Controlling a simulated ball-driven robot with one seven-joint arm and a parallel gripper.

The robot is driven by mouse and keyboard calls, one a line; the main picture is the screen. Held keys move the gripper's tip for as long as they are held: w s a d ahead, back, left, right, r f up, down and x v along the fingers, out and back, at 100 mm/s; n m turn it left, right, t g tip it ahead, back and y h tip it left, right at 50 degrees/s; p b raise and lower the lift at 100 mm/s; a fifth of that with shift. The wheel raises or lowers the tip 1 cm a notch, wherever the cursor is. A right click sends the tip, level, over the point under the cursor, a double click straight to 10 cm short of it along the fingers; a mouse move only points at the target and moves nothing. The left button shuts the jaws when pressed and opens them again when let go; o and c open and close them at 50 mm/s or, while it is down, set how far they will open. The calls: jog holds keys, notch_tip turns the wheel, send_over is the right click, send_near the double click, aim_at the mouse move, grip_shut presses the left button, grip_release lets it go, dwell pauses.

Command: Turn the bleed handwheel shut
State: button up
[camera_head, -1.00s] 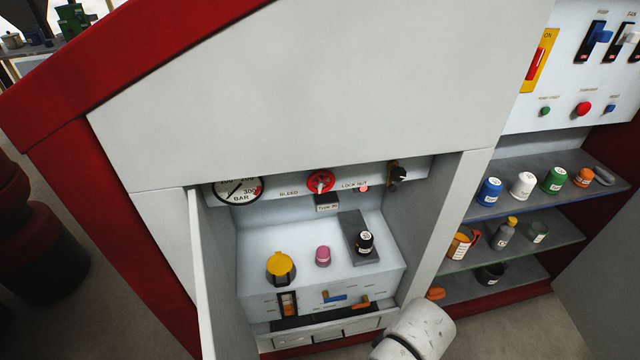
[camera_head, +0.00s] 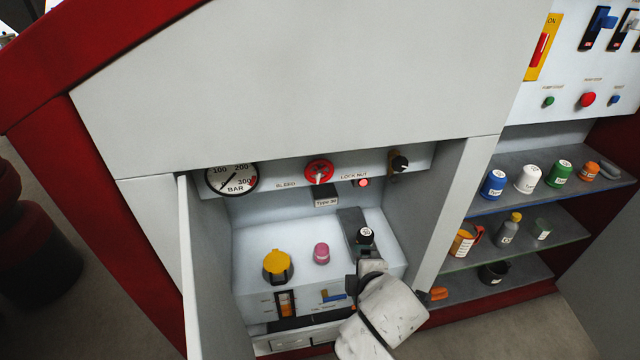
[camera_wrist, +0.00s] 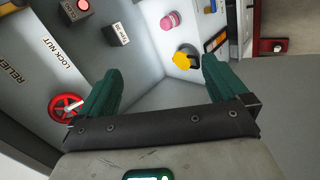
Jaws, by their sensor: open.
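The red bleed handwheel (camera_head: 319,171) sits on the upper panel of the open compartment, right of the BLEED label. It also shows in the wrist view (camera_wrist: 66,107), just left of one finger. My gripper (camera_wrist: 160,85) is open with two green fingers spread and nothing between them. In the head view my white arm end reaches in at the lower right of the compartment, below and apart from the handwheel. The fingers are hard to make out there.
A BAR gauge (camera_head: 232,179) is left of the wheel; a black knob (camera_head: 399,164) is right. An open door (camera_head: 187,270) borders the left.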

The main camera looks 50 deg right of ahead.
jog(key=w+d+r+n+t+h+b, duration=0.35)
jog(key=w+r+n, duration=0.25)
jog(key=w+n, duration=0.2)
jog(key=n+t+b, duration=0.1)
jog(key=n+t, duration=0.3)
jog(key=n, duration=0.3)
send_near(320, 174)
jog(key=shift+h, duration=0.45)
jog(key=x, duration=1)
jog(key=shift+w+a+f, duration=0.1)
jog(key=shift+w+a, duration=0.05)
jog(key=shift+a, duration=0.05)
jog(key=c, duration=0.9)
